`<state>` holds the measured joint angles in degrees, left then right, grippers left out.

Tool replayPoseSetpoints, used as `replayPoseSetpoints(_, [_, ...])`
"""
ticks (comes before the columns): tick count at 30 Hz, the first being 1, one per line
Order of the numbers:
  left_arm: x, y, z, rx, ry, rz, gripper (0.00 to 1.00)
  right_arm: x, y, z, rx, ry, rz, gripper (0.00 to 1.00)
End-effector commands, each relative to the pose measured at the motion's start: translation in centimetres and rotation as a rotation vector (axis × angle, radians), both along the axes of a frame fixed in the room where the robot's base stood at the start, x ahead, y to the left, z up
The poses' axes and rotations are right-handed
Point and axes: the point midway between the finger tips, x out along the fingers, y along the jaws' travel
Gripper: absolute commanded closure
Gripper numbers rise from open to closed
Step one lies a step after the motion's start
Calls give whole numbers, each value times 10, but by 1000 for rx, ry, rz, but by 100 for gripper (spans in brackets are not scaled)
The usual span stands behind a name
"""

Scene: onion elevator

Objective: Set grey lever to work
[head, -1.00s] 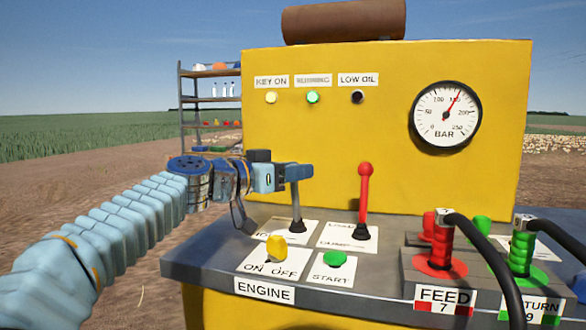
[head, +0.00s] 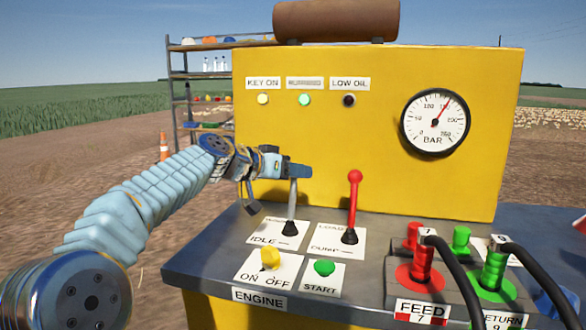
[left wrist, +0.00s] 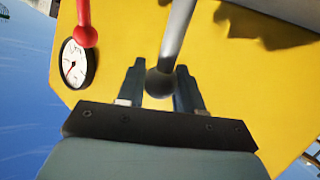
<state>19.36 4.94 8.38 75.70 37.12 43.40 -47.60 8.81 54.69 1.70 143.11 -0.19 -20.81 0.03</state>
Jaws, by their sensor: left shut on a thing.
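The grey lever (head: 291,212) rises from its white plate on the engine panel, nearly upright. The plate reads IDLE at its front; the word at its back is partly hidden. My left gripper (head: 298,171) is at the top of the lever, its fingers shut around the knob. In the left wrist view the lever's round grey knob (left wrist: 160,83) sits between the two fingers (left wrist: 160,88), with the shaft (left wrist: 178,40) running up the picture. The fingers hide the knob in the head view. My right gripper is not in view.
A red lever (head: 354,200) stands just right of the grey one. A yellow key switch (head: 270,258) and green start button (head: 324,267) lie in front. Red FEED coupling (head: 422,265) and green RETURN coupling (head: 493,270) with black hoses are at right. The gauge (head: 435,122) hangs above.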

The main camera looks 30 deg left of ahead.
Motion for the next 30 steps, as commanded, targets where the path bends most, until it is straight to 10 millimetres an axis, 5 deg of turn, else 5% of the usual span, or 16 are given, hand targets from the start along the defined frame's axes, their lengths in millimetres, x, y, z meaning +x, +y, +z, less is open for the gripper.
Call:
replayPoseSetpoints(15, [4,2,4,0,-13,7,100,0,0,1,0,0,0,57])
replayPoseSetpoints(16, [4,2,4,0,-13,7,63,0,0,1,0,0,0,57])
replayPoseSetpoints(20, [4,2,3,-1,-11,6,43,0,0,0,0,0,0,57])
replayPoseSetpoints(30, [1,3,1,1,-7,4,41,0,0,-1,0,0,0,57])
